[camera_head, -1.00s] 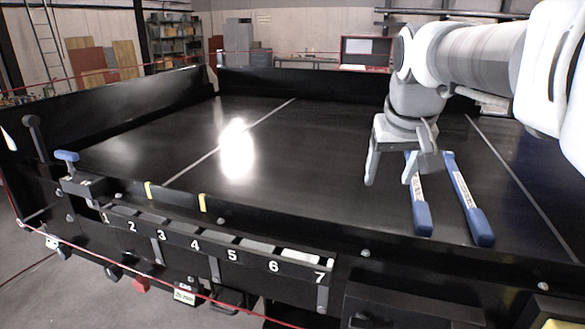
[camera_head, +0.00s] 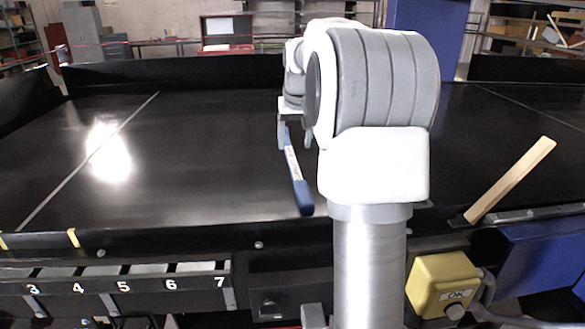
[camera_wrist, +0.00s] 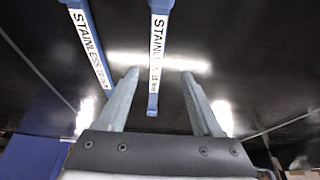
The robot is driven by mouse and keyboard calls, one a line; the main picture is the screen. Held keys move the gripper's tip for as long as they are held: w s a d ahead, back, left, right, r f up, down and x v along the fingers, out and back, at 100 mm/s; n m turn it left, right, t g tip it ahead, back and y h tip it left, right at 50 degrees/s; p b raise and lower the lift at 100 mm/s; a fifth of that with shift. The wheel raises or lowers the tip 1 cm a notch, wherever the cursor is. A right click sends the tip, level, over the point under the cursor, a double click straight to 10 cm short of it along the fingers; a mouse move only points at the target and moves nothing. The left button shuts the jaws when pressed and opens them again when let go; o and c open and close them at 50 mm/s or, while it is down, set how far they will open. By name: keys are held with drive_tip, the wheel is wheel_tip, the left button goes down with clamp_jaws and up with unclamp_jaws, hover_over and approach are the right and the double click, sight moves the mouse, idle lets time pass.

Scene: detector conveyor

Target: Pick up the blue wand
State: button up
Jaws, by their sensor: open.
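Two blue wands with white "STAINLESS" labels lie on the black conveyor in the wrist view. One blue wand (camera_wrist: 154,75) lines up with the gap between my fingers; the other blue wand (camera_wrist: 88,45) is to its left, slightly slanted. My gripper (camera_wrist: 160,74) is open and empty, and I cannot tell whether its fingertips are above the wand or beside it. In the head view, my gripper (camera_head: 295,132) is partly hidden behind my arm. One blue wand (camera_head: 301,190) shows below it, its blue end toward me; the second is hidden there.
The black conveyor (camera_head: 200,170) is clear to the left. Numbered slots (camera_head: 125,270) line its near edge. A wooden stick (camera_head: 512,180) slants up at the right, above a yellow OK button box (camera_head: 442,285). Dark raised walls (camera_head: 180,70) edge the conveyor's back.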

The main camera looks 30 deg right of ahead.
sight(295, 167)
drive_tip(key=x, duration=0.4)
drive_tip(key=shift+f, duration=0.1)
drive_tip(key=shift+d+p+x, duration=0.1)
drive_tip(key=shift+p+x, duration=0.2)
drive_tip(key=shift+x, duration=1)
drive_tip(key=shift+d+p+x, duration=0.15)
drive_tip(key=shift+p+x, duration=0.15)
drive_tip(key=shift+x, duration=1)
clamp_jaws()
